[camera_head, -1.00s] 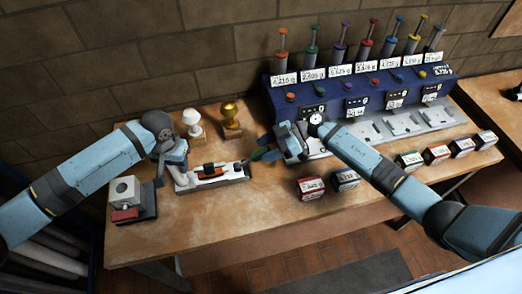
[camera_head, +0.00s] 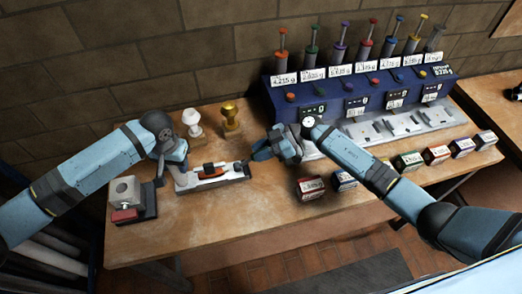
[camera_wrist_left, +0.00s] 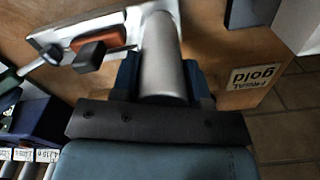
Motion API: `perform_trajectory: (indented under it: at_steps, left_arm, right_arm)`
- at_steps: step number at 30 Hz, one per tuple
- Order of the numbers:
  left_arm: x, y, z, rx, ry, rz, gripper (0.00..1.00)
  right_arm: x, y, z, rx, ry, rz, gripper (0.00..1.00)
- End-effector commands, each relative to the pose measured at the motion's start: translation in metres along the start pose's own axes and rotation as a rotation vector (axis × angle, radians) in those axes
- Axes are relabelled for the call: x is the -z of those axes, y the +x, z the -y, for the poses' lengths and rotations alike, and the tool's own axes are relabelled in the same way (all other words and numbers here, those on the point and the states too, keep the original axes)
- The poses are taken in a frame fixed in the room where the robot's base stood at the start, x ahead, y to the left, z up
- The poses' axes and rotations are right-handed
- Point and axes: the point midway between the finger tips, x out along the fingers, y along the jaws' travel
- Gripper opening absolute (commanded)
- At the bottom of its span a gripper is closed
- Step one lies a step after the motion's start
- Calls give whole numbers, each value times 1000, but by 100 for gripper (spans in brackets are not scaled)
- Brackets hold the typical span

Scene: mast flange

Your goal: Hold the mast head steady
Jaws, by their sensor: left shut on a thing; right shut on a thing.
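My left gripper (camera_head: 176,164) is at the left end of a white fixture (camera_head: 215,186) on the bench. In the left wrist view, its two fingers are shut around an upright-looking grey cylinder (camera_wrist_left: 163,60), apparently the mast head. An orange-brown block (camera_wrist_left: 98,40) with a black part (camera_wrist_left: 90,57) sits on the fixture beside the cylinder. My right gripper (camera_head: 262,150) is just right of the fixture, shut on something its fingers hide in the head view.
A grey block on a dark stand (camera_head: 125,192) is at the bench's left. White (camera_head: 192,122) and gold (camera_head: 231,117) knobbed pieces stand behind the fixture. A blue dispenser rack (camera_head: 285,103) fills the back right. Several labelled boxes (camera_head: 311,188) line the front right.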

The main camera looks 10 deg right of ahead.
Motion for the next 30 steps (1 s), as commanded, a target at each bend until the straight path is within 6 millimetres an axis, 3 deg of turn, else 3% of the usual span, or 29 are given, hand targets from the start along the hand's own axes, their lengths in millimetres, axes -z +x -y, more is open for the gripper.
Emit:
perform_trajectory:
  at_steps: [14,30]
  left_arm:
    - [0,-1,0,0,1,-1,4]
    - [0,-1,0,0,1,-2,4]
  right_arm:
    - [26,9,-1,3,-9,273,0]
    - [59,44,0,2,-4,765,0]
